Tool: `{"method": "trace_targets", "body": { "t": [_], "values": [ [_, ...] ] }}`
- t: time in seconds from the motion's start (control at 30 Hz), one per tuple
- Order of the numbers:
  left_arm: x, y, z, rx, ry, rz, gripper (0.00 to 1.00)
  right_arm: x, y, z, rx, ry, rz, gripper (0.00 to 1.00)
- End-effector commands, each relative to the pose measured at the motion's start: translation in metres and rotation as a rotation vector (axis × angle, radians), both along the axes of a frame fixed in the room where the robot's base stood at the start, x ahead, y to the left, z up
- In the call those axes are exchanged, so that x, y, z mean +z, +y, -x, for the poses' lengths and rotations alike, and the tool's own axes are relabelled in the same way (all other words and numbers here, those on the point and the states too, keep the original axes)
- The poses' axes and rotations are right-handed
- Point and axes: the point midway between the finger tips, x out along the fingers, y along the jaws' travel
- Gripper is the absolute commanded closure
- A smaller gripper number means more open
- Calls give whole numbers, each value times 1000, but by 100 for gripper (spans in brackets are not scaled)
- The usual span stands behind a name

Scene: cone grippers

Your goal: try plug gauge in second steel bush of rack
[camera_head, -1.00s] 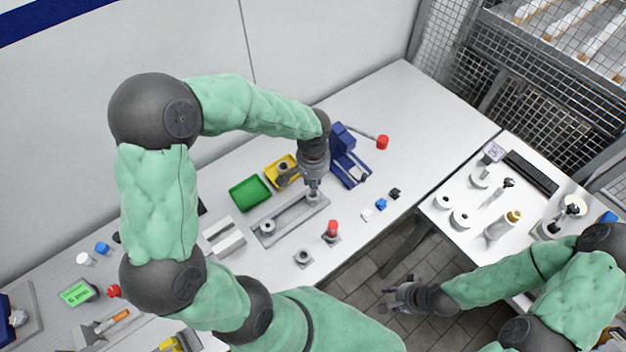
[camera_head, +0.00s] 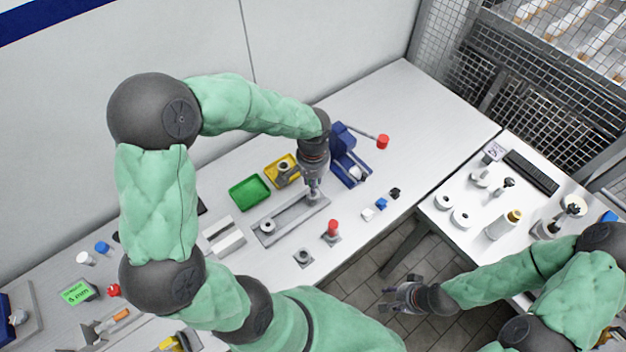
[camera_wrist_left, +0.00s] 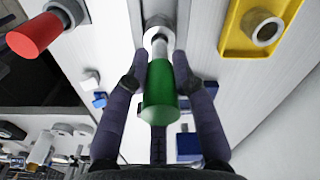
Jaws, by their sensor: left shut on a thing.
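My left gripper (camera_head: 314,190) is shut on the plug gauge, above the right end of the grey rack (camera_head: 290,218). In the left wrist view the gauge shows a green handle (camera_wrist_left: 160,92) between my left fingertips (camera_wrist_left: 160,84). Its pale steel end meets a steel bush (camera_wrist_left: 158,30) in the rack; I cannot tell how deep it sits. Another steel bush (camera_head: 268,226) stands at the rack's left end. My right gripper (camera_head: 388,299) is open and empty, over the floor beside the bench.
A green tray (camera_head: 250,193) and a yellow bin (camera_head: 274,177) with a bush lie behind the rack. A blue fixture (camera_head: 350,168) stands right. A red-handled piece (camera_head: 332,230) and a loose bush (camera_head: 303,257) are in front. Small blocks (camera_head: 368,214) lie front right.

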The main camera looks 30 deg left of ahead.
Motion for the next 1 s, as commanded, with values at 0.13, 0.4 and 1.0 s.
{"method": "trace_targets", "body": {
  "t": [0.13, 0.4, 1.0],
  "values": [
    [0, 0, 0, 0, 0, 0, 100, 0, 0, 0, 0, 0, 0, 60],
    [0, 0, 0, 0, 0, 0, 100, -1, 0, 0, 0, 0, 0, 60],
    [-8, 0, 0, 0, 0, 0, 100, -7, 0, 0, 0, 0, 0, 60]
  ]
}}
